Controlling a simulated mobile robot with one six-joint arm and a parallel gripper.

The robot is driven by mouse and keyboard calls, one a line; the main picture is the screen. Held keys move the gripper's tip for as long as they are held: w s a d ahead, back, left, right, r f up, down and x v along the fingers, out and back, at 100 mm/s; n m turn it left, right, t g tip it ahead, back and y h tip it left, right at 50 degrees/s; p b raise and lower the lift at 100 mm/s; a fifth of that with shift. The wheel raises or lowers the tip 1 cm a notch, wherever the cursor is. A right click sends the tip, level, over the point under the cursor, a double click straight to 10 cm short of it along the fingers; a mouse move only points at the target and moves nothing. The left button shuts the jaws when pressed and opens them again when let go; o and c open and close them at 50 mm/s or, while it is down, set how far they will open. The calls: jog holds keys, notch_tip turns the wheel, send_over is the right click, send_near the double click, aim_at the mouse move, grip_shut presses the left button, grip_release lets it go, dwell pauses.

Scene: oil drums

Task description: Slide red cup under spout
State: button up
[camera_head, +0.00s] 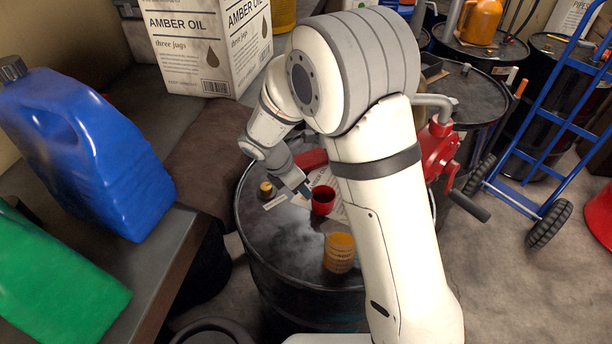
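A small red cup (323,201) stands upright on the dark top of an oil drum (285,250). My gripper (288,197) points down just left of the cup, low over the drum top. It looks close to the cup, but I cannot tell whether they touch. The fingers are small and partly hidden, so open or shut is unclear. A red hand pump (438,150) with a grey bent pipe (434,102) shows to the right of my arm. My arm hides part of the pump, and I cannot make out its outlet clearly.
An amber-labelled jar (339,253) stands in front of the cup. A yellow cap (266,188) and a red object (312,158) are near my gripper. A blue jug (90,150) and green jug (55,265) are left. A blue hand truck (545,135) is right.

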aim_at(320, 199)
jog(key=shift+w+d+r+n+t+y+p, duration=0.15)
jog(key=shift+w+d+n+y, duration=0.1)
jog(key=shift+d+n, duration=0.3)
jog(key=shift+w+d+r+n+t+y+p, duration=0.15)
jog(key=shift+w+d+n+y, duration=0.1)
jog(key=shift+d+n, duration=0.3)
jog(key=shift+f, duration=0.1)
jog(key=shift+x, duration=3.9)
grip_shut()
